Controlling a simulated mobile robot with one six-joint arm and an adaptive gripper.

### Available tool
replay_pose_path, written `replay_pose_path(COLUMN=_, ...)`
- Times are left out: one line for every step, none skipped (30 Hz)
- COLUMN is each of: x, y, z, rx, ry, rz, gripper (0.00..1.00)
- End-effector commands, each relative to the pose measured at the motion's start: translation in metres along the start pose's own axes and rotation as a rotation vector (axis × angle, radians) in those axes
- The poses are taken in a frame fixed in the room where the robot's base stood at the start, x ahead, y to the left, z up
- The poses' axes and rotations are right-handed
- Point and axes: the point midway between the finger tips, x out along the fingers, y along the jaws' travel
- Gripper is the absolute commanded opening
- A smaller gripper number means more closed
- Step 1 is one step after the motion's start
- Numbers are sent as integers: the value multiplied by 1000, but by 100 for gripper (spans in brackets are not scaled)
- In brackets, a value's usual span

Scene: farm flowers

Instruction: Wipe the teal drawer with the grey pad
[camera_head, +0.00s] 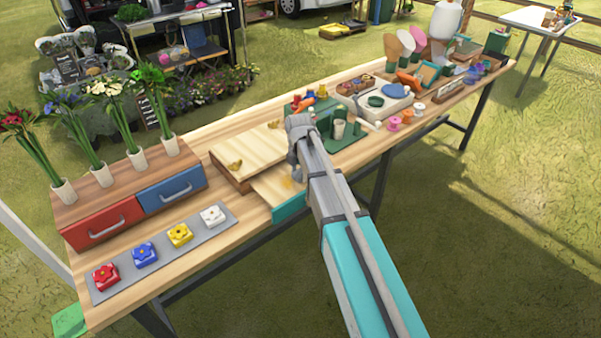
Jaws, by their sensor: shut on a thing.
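The teal drawer (288,208) is pulled out from the light wooden box (247,151) on the workbench. Its teal front faces the bench's front edge, and its pale interior shows a small yellow-orange patch (288,182). My gripper (296,177) points down over the right part of the open drawer. It is shut on what seems to be the grey pad, which is small and hard to tell apart from the grey fingers. My arm hides the drawer's right end. I cannot tell whether the pad touches the drawer's surface.
At left, a wooden cabinet has a red drawer (103,223) and a blue drawer (171,194), with several flower vases on top. A grey strip (197,238) with coloured flower blocks lies in front. Green racks (340,131), trays and spools crowd the bench to the right.

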Motion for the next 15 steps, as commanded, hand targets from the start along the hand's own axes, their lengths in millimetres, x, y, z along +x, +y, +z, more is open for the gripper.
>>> replay_pose_path(x=0, y=0, z=-4, rx=-1, ry=0, rz=0, gripper=20)
replay_pose_path(x=1, y=0, z=-6, rx=-1, ry=0, rz=0, gripper=20)
replay_pose_path(x=1, y=0, z=-8, rx=-2, ry=0, rz=0, gripper=20)
replay_pose_path(x=1, y=0, z=-10, rx=-2, ry=0, rz=0, gripper=20)
replay_pose_path(x=1, y=0, z=-12, rx=-2, ry=0, rz=0, gripper=20)
replay_pose_path(x=1, y=0, z=-14, rx=-2, ry=0, rz=0, gripper=20)
replay_pose_path(x=1, y=0, z=-16, rx=-2, ry=0, rz=0, gripper=20)
replay_pose_path(x=2, y=0, z=-18, rx=-2, ry=0, rz=0, gripper=20)
replay_pose_path(x=2, y=1, z=-21, rx=-1, ry=0, rz=0, gripper=20)
replay_pose_path(x=2, y=1, z=-22, rx=-1, ry=1, rz=0, gripper=20)
replay_pose_path(x=2, y=1, z=-24, rx=-1, ry=1, rz=0, gripper=20)
replay_pose_path(x=2, y=1, z=-27, rx=-1, ry=1, rz=0, gripper=20)
replay_pose_path(x=2, y=2, z=-29, rx=-1, ry=1, rz=0, gripper=20)
replay_pose_path(x=2, y=2, z=-31, rx=-2, ry=1, rz=0, gripper=20)
replay_pose_path(x=3, y=2, z=-33, rx=-2, ry=1, rz=0, gripper=20)
